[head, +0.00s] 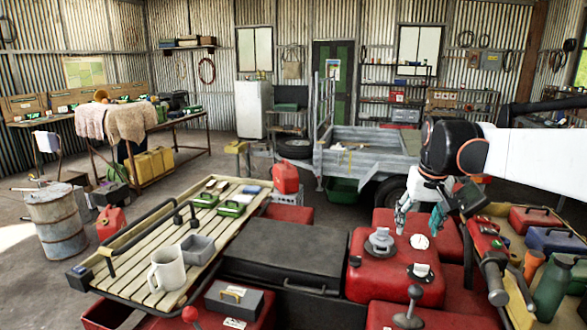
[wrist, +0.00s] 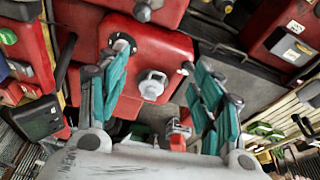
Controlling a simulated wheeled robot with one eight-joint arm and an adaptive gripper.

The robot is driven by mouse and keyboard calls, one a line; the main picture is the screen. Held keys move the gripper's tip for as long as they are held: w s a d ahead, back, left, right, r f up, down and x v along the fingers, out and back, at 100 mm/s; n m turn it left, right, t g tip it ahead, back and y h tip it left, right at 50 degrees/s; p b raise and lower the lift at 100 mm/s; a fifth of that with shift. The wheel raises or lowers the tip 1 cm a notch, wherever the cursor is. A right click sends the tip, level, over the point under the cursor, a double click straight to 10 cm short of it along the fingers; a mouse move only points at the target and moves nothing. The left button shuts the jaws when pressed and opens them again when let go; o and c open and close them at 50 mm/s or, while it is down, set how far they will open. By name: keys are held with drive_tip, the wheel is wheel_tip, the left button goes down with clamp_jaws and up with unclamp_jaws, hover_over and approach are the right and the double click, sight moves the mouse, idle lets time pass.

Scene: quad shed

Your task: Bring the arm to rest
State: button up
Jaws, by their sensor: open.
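My arm (head: 530,155) reaches in from the right in the head view and bends down at a black joint. My gripper (head: 420,215) hangs below that joint, over the red bodywork (head: 365,278) of the quad. In the wrist view, my gripper (wrist: 155,62) has its two teal-padded fingers spread apart with nothing held between them. A pale round cap (wrist: 152,84) on the red bodywork shows in the gap beyond the fingers. I cannot tell the exact clearance between the fingertips and the bodywork.
A slatted rack (head: 185,250) at left carries a white mug (head: 167,268), a grey tray (head: 198,249) and green boxes. A dark flat case (head: 285,255) lies beside it. A grey trailer (head: 350,155) stands behind my gripper. A second rack at right holds a green bottle (head: 553,290) and toolboxes.

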drive_tip(key=s+a+n+t, duration=0.1)
drive_tip(key=s+a, duration=0.2)
drive_tip(key=s, duration=0.5)
drive_tip(key=s+a+t, duration=0.1)
drive_tip(key=s+a, duration=0.3)
drive_tip(key=s, duration=0.4)
drive_tip(key=s+a+f+t+b, duration=0.1)
drive_tip(key=s+a+f+t, duration=0.1)
drive_tip(key=s+f, duration=0.7)
drive_tip(key=s+a, duration=0.1)
drive_tip(key=s, duration=0.2)
drive_tip(key=shift+s+a+n+y+b, duration=0.25)
drive_tip(key=shift+n+y+b, duration=0.05)
drive_tip(key=shift+n, duration=0.1)
drive_tip(key=shift+f, duration=0.1)
